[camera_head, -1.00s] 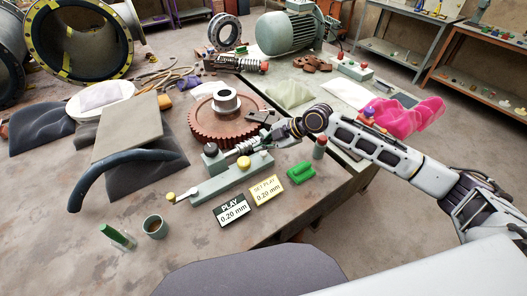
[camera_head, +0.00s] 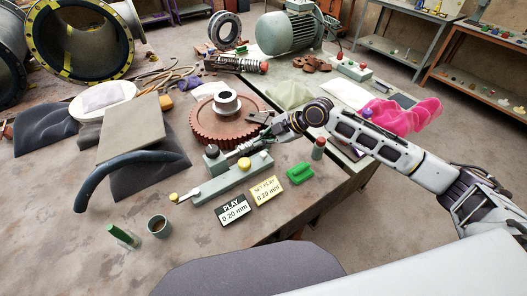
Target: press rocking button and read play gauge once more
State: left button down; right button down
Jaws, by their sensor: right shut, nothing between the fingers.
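The PLAY gauge plate (camera_head: 232,211) reads 0.20 mm, and the yellow SET PLAY plate (camera_head: 267,189) beside it also reads 0.20 mm. A grey-green rig (camera_head: 215,184) stands behind them. It carries a yellow knob (camera_head: 244,164), a dark knob (camera_head: 211,150) and a yellow-ended crank (camera_head: 174,197); I cannot tell which is the rocking button. A brown gear (camera_head: 203,127) lies behind the rig. My right gripper (camera_head: 257,142) is shut and empty, above the rig and close to the gear's right side. Its fingertips are small and hard to separate from the rig. My left gripper is out of view.
A green block (camera_head: 299,173) and a red-topped cylinder (camera_head: 318,148) stand right of the plates. A green tube (camera_head: 121,234) and a cup (camera_head: 158,226) stand at front left. A dark curved hose (camera_head: 97,179) lies at left. The front-left bench is mostly clear.

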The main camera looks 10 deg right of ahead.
jog(key=shift+r+p, duration=0.45)
jog(key=shift+r, duration=0.35)
dwell(0.6)
